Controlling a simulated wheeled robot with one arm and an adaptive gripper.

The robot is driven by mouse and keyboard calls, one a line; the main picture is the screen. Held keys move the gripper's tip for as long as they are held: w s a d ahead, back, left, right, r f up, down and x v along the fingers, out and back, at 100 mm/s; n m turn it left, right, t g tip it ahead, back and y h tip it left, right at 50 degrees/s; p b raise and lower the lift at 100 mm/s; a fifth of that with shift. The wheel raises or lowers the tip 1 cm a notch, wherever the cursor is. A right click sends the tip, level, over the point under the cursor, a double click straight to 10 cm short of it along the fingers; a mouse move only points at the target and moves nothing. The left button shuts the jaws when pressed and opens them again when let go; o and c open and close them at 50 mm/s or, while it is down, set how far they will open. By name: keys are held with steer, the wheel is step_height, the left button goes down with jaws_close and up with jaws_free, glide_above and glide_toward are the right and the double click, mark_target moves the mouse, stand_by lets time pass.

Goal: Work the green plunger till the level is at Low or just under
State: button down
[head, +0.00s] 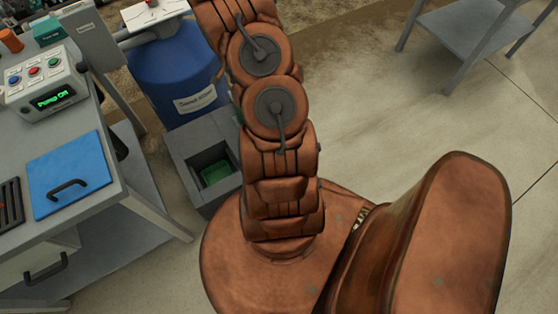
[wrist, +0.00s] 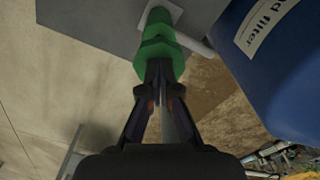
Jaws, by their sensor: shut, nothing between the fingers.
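The green plunger (wrist: 157,42) shows in the wrist view, a stepped green piece at a pale plate on a grey surface. My gripper (wrist: 161,68) is shut and empty, with its fingertips right at the near end of the plunger. They overlap it in the picture; I cannot tell whether they touch. In the head view my arm runs up out of the top edge, so neither my gripper nor the plunger can be made out there. No level gauge or Low mark is readable in either view.
A blue tank (head: 176,72) labelled as a filter stands beside my arm; it also fills the right of the wrist view (wrist: 285,75). A button box (head: 45,84) reads "Pump On" on the left bench. A grey bin (head: 186,154) stands below the tank.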

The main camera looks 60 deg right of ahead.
steer(key=shift+a+f+b, duration=0.1)
steer(key=shift+f+b, duration=0.65)
steer(key=shift+f, duration=1.25)
steer(key=shift+r, duration=3.9)
steer(key=shift+f, duration=0.15)
